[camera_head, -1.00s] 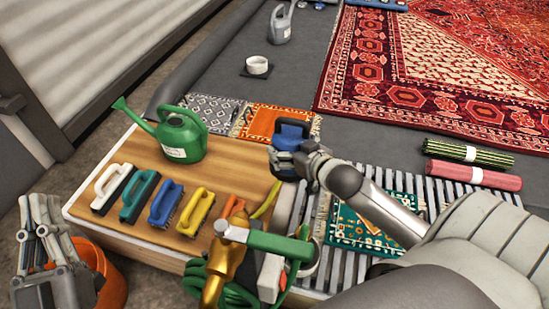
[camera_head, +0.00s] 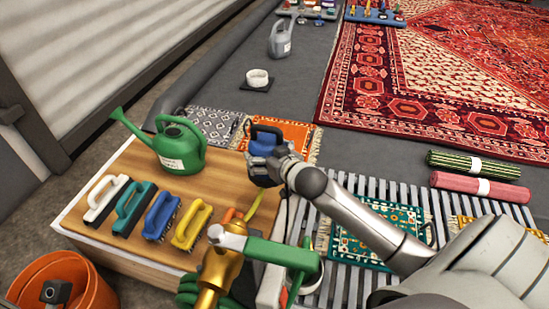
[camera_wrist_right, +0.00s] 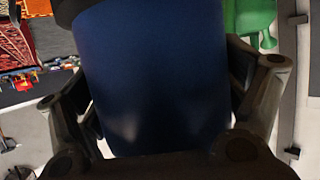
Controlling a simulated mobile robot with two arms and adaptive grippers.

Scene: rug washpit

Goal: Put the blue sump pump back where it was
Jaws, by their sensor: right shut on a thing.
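The blue sump pump (camera_head: 267,139) has a dark handle on top and is upright near the back right corner of the wooden tabletop (camera_head: 150,170). My right gripper (camera_head: 268,166) is shut on its near side. In the right wrist view the pump's blue body (camera_wrist_right: 155,75) fills the middle between the two fingers. I cannot tell whether its base, hidden by the gripper, touches the wood. My left gripper is out of view.
A green watering can (camera_head: 181,148) stands left of the pump. Several brushes, including a yellow one (camera_head: 192,226), line the front. A brass nozzle with green hose (camera_head: 216,272) is nearer. An orange bucket (camera_head: 62,280) sits lower left. An orange rug (camera_head: 296,138) lies behind the pump.

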